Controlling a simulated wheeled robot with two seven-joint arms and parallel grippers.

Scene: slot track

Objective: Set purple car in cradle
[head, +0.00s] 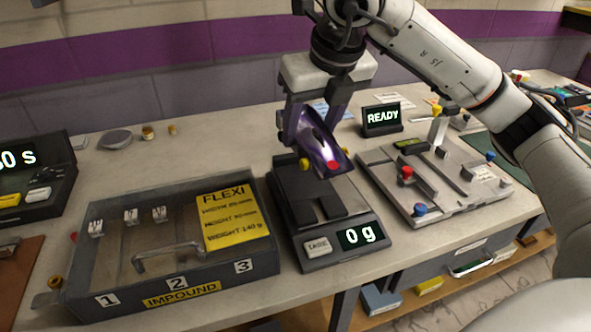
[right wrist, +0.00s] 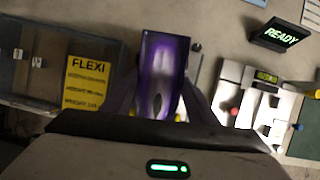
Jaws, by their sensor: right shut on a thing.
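My right gripper (head: 314,128) is shut on the purple car (head: 324,153), one finger on each side. The car has yellow wheels and a red spot at its near end, and tilts down toward the front. It also shows between the fingers in the right wrist view (right wrist: 162,78). It is over the black scale (head: 284,190), which reads "0 g" (head: 360,235). Dark raised blocks (head: 329,204) on the scale's top look like the cradle; the car and gripper partly hide the far part of the scale. My left gripper is not in view.
A grey impound box (head: 90,270) with numbered bays and a yellow FLEXI label (head: 232,215) stands left of the scale. A grey track board (head: 440,212) with coloured knobs lies to the right. A READY display (head: 382,119) stands behind. Bench behind the box is mostly clear.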

